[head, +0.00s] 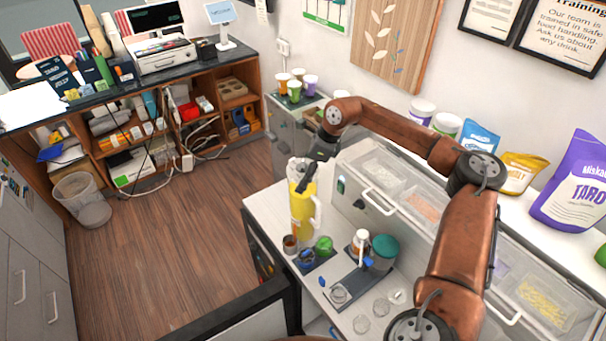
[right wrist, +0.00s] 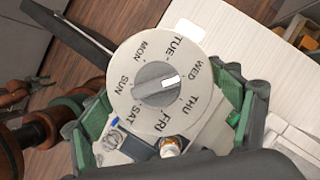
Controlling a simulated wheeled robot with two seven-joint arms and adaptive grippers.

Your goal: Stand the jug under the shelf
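The yellow jug (head: 302,212), with a pale top and a white handle on its right, is upright over the front part of the white counter. I cannot tell whether its base touches the counter. My right gripper (head: 308,178) is at its upper part. In the right wrist view the jug's round lid (right wrist: 130,108) with a weekday dial sits between the green finger pads (right wrist: 168,112), which close against both sides. My left gripper is not in view. Open shelves (head: 170,125) stand under the dark counter at the back left; I cannot tell which shelf the task means.
Close to the jug stand a small brown pot (head: 290,244), a green-topped item (head: 324,245), a white bottle (head: 360,241) and a teal-lidded jar (head: 383,251). A clear-lidded topping case (head: 375,195) is to the right. A waste bin (head: 85,205) stands on the otherwise open floor.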

